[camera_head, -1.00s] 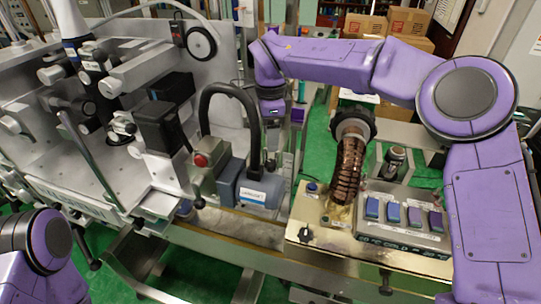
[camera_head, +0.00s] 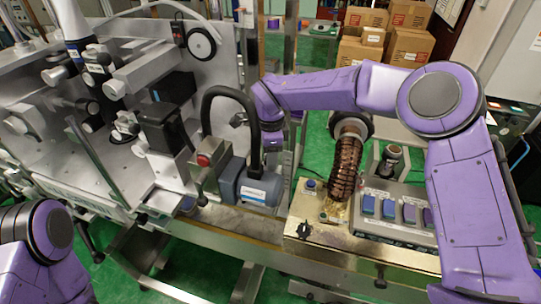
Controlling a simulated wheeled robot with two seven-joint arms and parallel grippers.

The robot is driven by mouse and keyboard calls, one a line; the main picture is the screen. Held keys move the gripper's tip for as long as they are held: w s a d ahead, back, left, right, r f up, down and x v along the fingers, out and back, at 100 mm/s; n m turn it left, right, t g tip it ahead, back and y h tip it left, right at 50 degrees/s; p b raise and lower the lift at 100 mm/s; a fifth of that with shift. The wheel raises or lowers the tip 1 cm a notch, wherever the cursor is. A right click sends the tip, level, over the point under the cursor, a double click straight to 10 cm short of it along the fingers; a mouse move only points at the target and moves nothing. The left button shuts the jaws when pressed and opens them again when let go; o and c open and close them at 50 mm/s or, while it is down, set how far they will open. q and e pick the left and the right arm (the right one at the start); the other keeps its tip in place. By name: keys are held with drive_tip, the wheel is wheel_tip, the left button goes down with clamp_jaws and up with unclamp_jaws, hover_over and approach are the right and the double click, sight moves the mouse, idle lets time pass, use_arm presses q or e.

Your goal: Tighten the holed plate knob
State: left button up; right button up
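The silver machine (camera_head: 110,200) fills the left of the view and carries several knobs and black fittings. I cannot tell for certain which one is the holed plate knob. A small grey knob-like part (camera_head: 239,118) shows inside the arch of a black hose (camera_head: 207,110), left of my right wrist. My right arm reaches in from the right, and my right gripper (camera_head: 273,160) points down just behind and right of the hose. Its fingers are mostly hidden, so their opening and any contact cannot be seen. My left arm shows at the lower left; its gripper is out of view.
A blue-grey motor box (camera_head: 258,190) stands below the hose. A brown ribbed hose (camera_head: 347,170) and a switch panel (camera_head: 397,238) are to the right. Cardboard boxes (camera_head: 385,45) stand at the back. Green floor shows between the machine parts.

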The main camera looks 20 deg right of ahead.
drive_tip(key=shift+m, duration=0.3)
drive_tip(key=m+b, duration=0.2)
drive_tip(key=m, duration=0.1)
drive_tip(key=shift+f, duration=0.1)
drive_tip(key=m+b, duration=0.2)
drive_tip(key=m, duration=0.3)
drive_tip(key=shift+m, duration=0.3)
drive_tip(key=shift+w, duration=0.1)
idle(0.3)
drive_tip(key=o, duration=1)
drive_tip(key=shift+o, duration=0.2)
